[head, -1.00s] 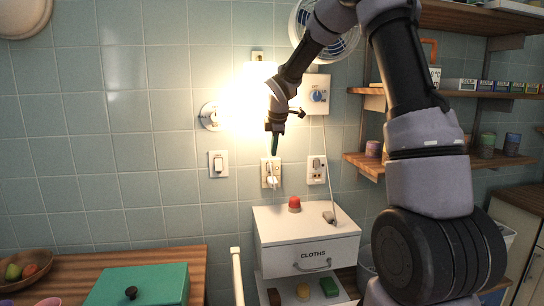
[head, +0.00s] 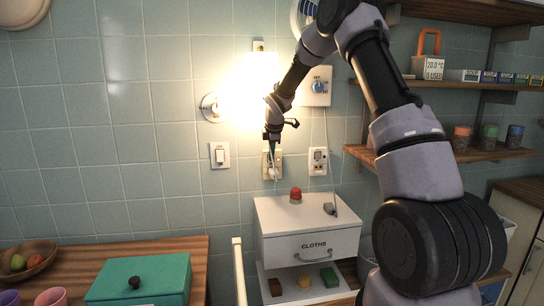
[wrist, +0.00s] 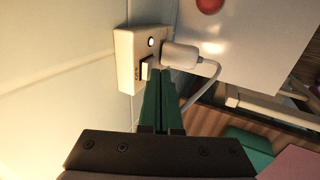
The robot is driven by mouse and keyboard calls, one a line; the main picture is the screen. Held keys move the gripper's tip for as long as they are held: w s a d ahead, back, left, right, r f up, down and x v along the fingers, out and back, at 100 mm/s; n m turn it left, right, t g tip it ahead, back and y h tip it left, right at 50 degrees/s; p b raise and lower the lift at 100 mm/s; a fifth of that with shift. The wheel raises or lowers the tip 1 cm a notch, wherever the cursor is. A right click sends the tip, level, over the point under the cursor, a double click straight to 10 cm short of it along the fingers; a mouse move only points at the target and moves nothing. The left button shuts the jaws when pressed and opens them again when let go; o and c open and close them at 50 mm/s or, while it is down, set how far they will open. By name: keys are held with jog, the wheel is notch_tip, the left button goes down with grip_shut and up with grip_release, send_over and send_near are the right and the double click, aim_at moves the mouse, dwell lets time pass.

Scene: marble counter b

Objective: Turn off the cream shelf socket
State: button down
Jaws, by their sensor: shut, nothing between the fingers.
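The cream socket (head: 278,160) is on the tiled wall above the white drawer unit, partly hidden by my gripper in the head view. In the wrist view, the cream socket (wrist: 128,58) shows a rocker switch (wrist: 145,72), a small round light-coloured spot and a white plug (wrist: 180,55) with its cord. My gripper (head: 271,147) is at the socket's upper part. In the wrist view, its green fingers (wrist: 160,78) are shut together and empty, their tips close beside the rocker and below the plug. I cannot tell whether they touch the rocker.
A second socket plate (head: 318,161) is just right, and a light switch (head: 219,155) is left. A bright lamp glares above. A box with a blue dial (head: 318,87) hangs upper right. A red dome (head: 295,193) sits on the drawer unit (head: 300,216). Wooden shelves (head: 470,152) stand right.

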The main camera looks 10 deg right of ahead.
jog(key=shift+w+r, duration=0.1)
jog(key=shift+w, duration=0.2)
jog(key=shift+r, duration=0.1)
